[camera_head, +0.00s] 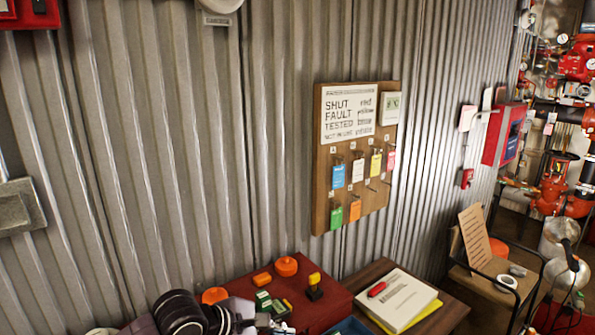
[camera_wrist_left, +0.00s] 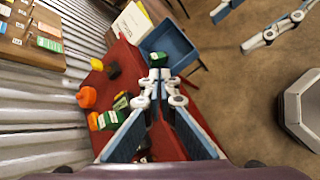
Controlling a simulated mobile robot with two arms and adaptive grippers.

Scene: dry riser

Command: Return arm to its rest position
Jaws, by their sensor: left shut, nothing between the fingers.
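My left arm comes in at the bottom of the head view. Its gripper (camera_head: 264,322) is at the lower edge, over the red tabletop (camera_head: 325,300) and partly cut off. In the left wrist view the left gripper (camera_wrist_left: 158,80) is shut and empty, its fingertips together above the red surface. A dark green item (camera_wrist_left: 157,60) shows just beyond the tips; I cannot tell the gap between them. My right gripper (camera_wrist_left: 240,25) appears at the top right of the left wrist view, fingers apart and empty over the brown floor. It is outside the head view.
Orange knobs (camera_head: 286,266), small green boxes and a yellow-black item (camera_head: 314,286) sit on the red top. A blue bin (camera_wrist_left: 168,45) is beside it. A tag board (camera_head: 355,155) hangs on the corrugated wall. A side table holds papers (camera_head: 402,300).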

